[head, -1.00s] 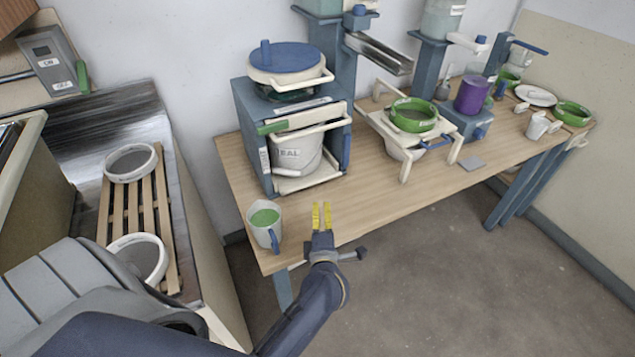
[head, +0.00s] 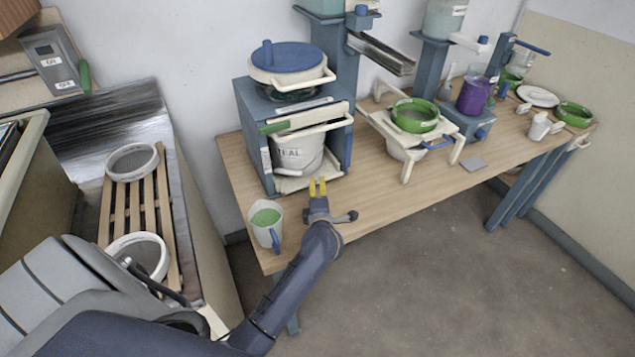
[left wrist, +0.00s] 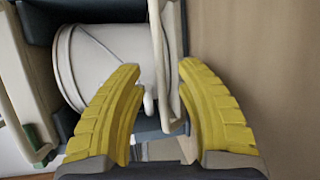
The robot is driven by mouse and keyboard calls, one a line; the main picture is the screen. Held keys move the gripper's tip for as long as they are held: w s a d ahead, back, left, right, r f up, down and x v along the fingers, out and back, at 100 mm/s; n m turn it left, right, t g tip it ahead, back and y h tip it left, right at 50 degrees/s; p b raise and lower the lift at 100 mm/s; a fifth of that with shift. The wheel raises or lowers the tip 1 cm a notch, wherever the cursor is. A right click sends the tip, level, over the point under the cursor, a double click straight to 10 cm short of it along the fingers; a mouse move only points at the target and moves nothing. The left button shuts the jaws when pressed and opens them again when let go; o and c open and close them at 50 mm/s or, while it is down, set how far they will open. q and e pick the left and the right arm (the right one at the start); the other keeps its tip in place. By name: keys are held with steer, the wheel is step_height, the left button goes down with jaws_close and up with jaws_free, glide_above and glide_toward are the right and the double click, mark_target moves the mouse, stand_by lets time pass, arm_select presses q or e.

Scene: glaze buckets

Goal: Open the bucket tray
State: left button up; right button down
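The bucket tray (head: 294,184) is a cream tray low in the front of the blue-grey cabinet (head: 255,130). A white bucket (head: 297,155) with dark lettering stands on it inside the cabinet. A cream loop bar (head: 322,130) crosses in front of the bucket's top. My left gripper (head: 318,187), with yellow fingers, is just in front of the tray. In the left wrist view its fingers (left wrist: 160,70) are spread apart, with a cream bar (left wrist: 168,60) and the bucket (left wrist: 105,65) beyond or between them. I cannot tell whether they touch. My right gripper is not in view.
A white mug (head: 266,221) of green liquid stands left of my left gripper, near the table's front edge. A blue lid (head: 284,57) tops the pot on the cabinet. To the right is a cream stand with a green-rimmed sieve (head: 414,115). The table (head: 375,200) is clear between.

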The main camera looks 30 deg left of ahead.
mark_target(317, 181)
arm_select(q)
steer(key=shift+x, duration=2.15)
steer(key=shift+o, duration=0.3)
jaws_close()
